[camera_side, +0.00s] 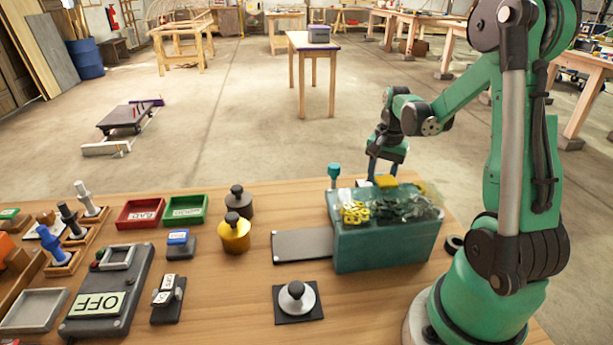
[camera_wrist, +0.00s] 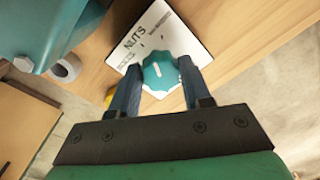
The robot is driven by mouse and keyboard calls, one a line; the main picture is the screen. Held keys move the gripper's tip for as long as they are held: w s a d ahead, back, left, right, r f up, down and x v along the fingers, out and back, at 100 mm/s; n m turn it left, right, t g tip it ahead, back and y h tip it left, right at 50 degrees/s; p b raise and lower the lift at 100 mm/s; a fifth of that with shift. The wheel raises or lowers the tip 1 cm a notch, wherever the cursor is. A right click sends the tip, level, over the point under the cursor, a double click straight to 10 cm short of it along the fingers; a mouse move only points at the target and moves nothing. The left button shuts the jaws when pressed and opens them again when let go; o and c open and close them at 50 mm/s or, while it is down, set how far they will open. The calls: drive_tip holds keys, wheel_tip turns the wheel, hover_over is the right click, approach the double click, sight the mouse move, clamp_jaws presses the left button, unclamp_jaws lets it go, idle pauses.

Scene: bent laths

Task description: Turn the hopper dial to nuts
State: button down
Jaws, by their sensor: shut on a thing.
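The hopper (camera_side: 385,248) is a teal box at the right of the bench, with yellow and dark green pieces on top. The hopper dial (camera_wrist: 161,74) is a teal scalloped knob with a short white mark, on a white plate (camera_wrist: 184,45). The word NUTS is printed on the plate, up and left of the dial; other print is too small to read. My gripper (camera_wrist: 160,84) is shut on the dial, one finger on each side. In the side view my gripper (camera_side: 385,172) is behind the hopper, and the dial is hidden there.
A grey plate (camera_side: 302,245) lies left of the hopper and a round black knob (camera_side: 296,291) on a base in front. A yellow weight (camera_side: 235,233), red tray (camera_side: 140,213) and green tray (camera_side: 185,209) stand farther left. A tape roll (camera_wrist: 66,67) lies near the dial plate.

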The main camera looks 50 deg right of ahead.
drive_tip(key=n, duration=0.4)
drive_tip(key=shift+n, duration=0.4)
idle(0.4)
drive_tip(key=shift+c, duration=2)
unclamp_jaws()
drive_tip(key=shift+s+r, duration=0.1)
drive_tip(key=shift+r, duration=2.75)
